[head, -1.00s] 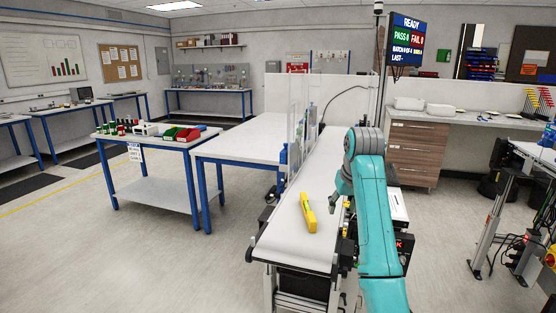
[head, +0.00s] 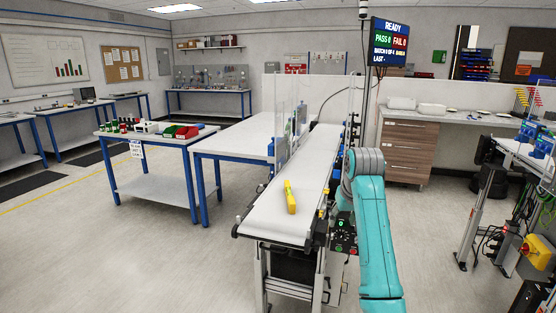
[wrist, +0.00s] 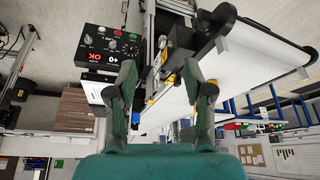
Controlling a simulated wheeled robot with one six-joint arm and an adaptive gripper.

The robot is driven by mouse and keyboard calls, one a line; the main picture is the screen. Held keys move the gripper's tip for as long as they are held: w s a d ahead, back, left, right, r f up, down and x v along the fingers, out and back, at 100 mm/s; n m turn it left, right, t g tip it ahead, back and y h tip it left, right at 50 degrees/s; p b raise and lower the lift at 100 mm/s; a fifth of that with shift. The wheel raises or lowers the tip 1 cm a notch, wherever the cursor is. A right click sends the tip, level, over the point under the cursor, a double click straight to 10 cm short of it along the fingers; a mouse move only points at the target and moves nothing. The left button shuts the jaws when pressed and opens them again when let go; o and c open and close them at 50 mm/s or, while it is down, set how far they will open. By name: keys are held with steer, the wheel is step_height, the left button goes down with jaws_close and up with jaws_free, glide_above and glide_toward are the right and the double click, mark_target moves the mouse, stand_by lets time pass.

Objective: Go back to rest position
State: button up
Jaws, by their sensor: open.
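My gripper (wrist: 164,105) shows in the wrist view with its two fingers spread apart and nothing between them. It is beside the conveyor's edge, near the control box. In the head view the gripper is hidden behind my teal arm, which stands to the right of the belt.
A control box (wrist: 105,48) is mounted at the belt's side, close to my gripper. A status screen (head: 389,42) reads READY. A blue-legged table (head: 160,185) with bins stands left. A powered stand (head: 480,215) is at right. Floor at front left is clear.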

steer(key=s+f+t, duration=0.1)
steer(key=s+f, duration=0.2)
steer(key=f, duration=0.9)
steer(key=s+f+t, duration=0.1)
steer(key=s+f, duration=0.3)
steer(key=f, duration=0.8)
steer(key=s+f+t, duration=0.3)
steer(key=s+f, duration=1.2)
steer(key=s, duration=0.4)
steer(key=s+r+t, duration=0.1)
steer(key=s+t, duration=0.1)
steer(key=s, duration=2)
steer(key=s+r+t, duration=0.3)
steer(key=s+r, duration=1.4)
steer(key=s, duration=0.2)
steer(key=shift+r+m, duration=0.2)
steer(key=shift+m, duration=0.2)
